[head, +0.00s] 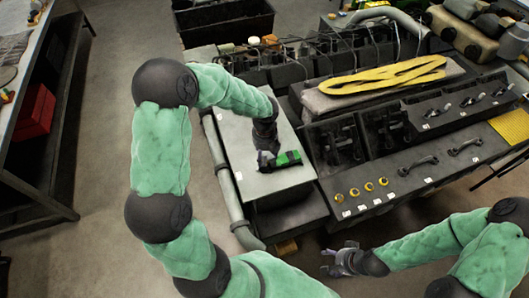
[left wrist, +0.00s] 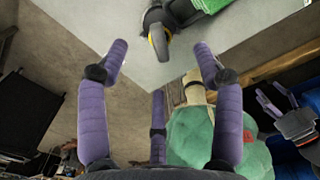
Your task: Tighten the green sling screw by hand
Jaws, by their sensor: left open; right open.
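A black-and-green tool-like thing (head: 288,158) lies on the light grey plate (head: 235,150). In the left wrist view its green part (left wrist: 212,5) and a black end with a yellow ring (left wrist: 160,38) show at the top. I cannot make out a separate screw with certainty. My left gripper (left wrist: 160,50) is open, its purple fingers spread and nothing between them, with the black end just beyond the fingertips. My right gripper (head: 342,261) is open and empty over the floor, before the engine.
The dark engine (head: 385,130) stands right of the plate, with a yellow sling (head: 385,76) on top and yellow knobs (head: 354,192) on its near side. A grey pipe (head: 224,180) runs along the plate's left edge. A bench with a red box (head: 36,112) stands left, past open floor.

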